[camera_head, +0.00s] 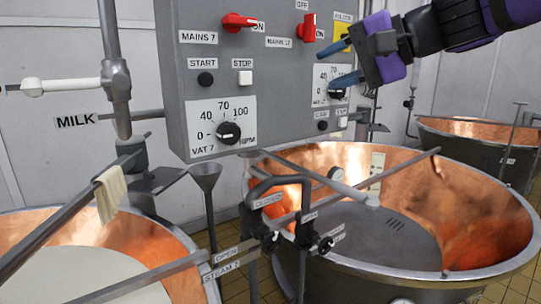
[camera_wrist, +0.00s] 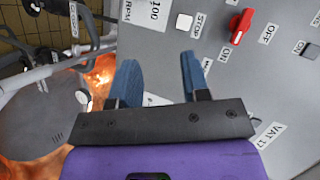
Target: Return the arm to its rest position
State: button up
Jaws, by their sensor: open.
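My gripper (camera_head: 340,62) is at the upper right in the head view, in front of the right part of the grey control panel (camera_head: 262,72). Its two blue fingers are apart with nothing between them. One fingertip is close to the right-hand dial (camera_head: 337,92); I cannot tell whether it touches. In the wrist view, the open fingers (camera_wrist: 160,80) point at the panel face (camera_wrist: 225,62). A red switch (camera_wrist: 241,25) and a pale button (camera_wrist: 184,22) lie beyond them.
A copper vat (camera_head: 480,225) stands below the panel, with a bar across its rim. Another vat (camera_head: 165,240) holding pale liquid is at lower left. A third vat (camera_head: 480,130) is at far right. Valve handles (camera_head: 270,240) and pipes (camera_head: 115,75) stand around the panel.

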jog(key=s+d+f+n+g+h, duration=0.2)
jog(key=s+d+f+h, duration=0.9)
jog(key=s+d+f, duration=0.6)
jog(key=d+f+n, duration=0.1)
jog(key=d, duration=0.1)
jog(key=shift+d+f+h, duration=0.2)
jog(key=shift+d+h, duration=0.1)
jog(key=shift+d, duration=0.1)
dwell(0.6)
